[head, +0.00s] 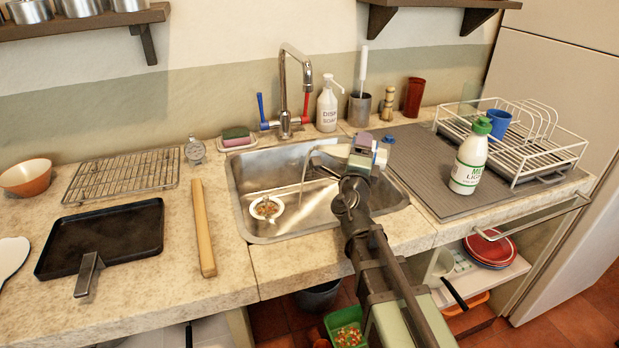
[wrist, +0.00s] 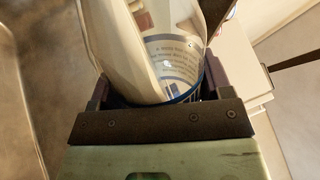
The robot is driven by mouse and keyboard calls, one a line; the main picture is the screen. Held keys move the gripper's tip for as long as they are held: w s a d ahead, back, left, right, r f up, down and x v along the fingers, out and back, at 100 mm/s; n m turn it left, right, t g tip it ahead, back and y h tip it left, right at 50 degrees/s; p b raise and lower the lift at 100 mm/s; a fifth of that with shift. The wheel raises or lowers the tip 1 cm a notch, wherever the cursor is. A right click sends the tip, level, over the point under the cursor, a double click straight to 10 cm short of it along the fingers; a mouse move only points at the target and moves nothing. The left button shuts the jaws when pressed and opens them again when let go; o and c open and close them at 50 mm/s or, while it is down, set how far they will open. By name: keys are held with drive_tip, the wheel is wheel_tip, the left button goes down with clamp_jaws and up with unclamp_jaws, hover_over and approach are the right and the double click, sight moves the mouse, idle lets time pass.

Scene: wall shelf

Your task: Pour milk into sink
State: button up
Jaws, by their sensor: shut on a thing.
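My gripper (head: 370,151) is over the right part of the steel sink (head: 243,180), shut on a white bottle (head: 336,151) with blue on it. The bottle is tipped over with its mouth end to the left. How much is left inside is hidden. Another milk bottle (head: 469,162), with a green cap, stands upright on the grey mat (head: 432,190).
The tap (head: 284,85) rises behind the sink. A strainer (head: 266,208) with food bits sits in the sink's left part. A soap bottle (head: 327,108) and sponge (head: 237,134) are behind. A small blue cap (head: 388,139) and a dish rack (head: 520,165) are to the right.

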drive_tip(key=shift+w+a+r+n+y, duration=0.15)
drive_tip(key=shift+n+y, duration=0.15)
drive_tip(key=shift+n, duration=0.5)
drive_tip(key=shift+s+a+f+n+y, duration=0.1)
drive_tip(key=shift+n+y, duration=0.2)
drive_tip(key=shift+n, duration=0.5)
drive_tip(key=shift+w+a+r+n+y, duration=0.15)
drive_tip(key=shift+n+y, duration=0.15)
drive_tip(key=shift+n, duration=0.5)
idle(3.6)
